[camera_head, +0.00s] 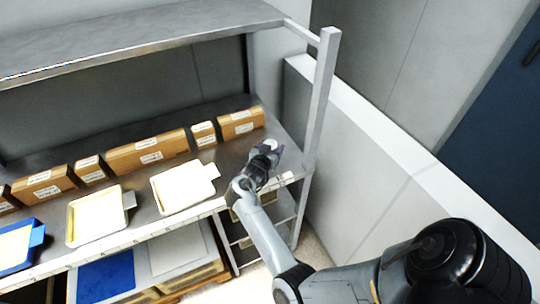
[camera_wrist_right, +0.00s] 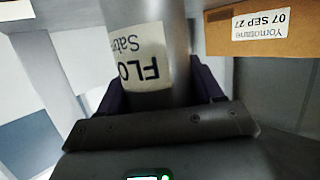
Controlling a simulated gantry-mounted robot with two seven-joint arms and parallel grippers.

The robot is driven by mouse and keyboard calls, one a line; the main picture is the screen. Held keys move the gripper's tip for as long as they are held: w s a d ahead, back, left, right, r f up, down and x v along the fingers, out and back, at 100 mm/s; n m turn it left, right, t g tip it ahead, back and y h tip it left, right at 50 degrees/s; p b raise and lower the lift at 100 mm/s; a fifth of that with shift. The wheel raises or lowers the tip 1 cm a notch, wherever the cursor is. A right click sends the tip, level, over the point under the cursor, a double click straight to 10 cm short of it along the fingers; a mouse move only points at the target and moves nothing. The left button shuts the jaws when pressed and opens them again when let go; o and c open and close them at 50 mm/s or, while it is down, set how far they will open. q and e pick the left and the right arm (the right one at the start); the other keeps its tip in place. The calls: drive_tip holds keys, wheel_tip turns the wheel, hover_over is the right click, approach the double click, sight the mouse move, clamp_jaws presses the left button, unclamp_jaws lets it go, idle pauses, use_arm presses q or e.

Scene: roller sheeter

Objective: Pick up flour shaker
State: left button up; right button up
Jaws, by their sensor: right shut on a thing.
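The flour shaker (camera_wrist_right: 148,60) is a metal cylinder with a white label reading "FLO", seen upside down in the right wrist view. It stands between the dark fingers of my right gripper (camera_head: 266,153), which is shut on it. In the head view only its pale top (camera_head: 270,144) shows, at the right end of the steel shelf. The gripper hides the rest of it. Whether its base touches the shelf cannot be told. My left gripper is not in view.
Several cardboard boxes (camera_head: 148,153) stand along the back of the steel shelf (camera_head: 146,205); one labelled box (camera_wrist_right: 262,32) is close in the wrist view. Trays (camera_head: 184,187) lie left of the gripper. A metal post (camera_head: 320,105) rises on the right, and an upper shelf (camera_head: 140,30) hangs above.

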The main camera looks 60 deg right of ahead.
wheel_tip(320, 180, up, 9)
drive_tip(key=shift+f+p, duration=0.1)
drive_tip(key=shift+p, duration=0.7)
drive_tip(key=shift+r, duration=0.65)
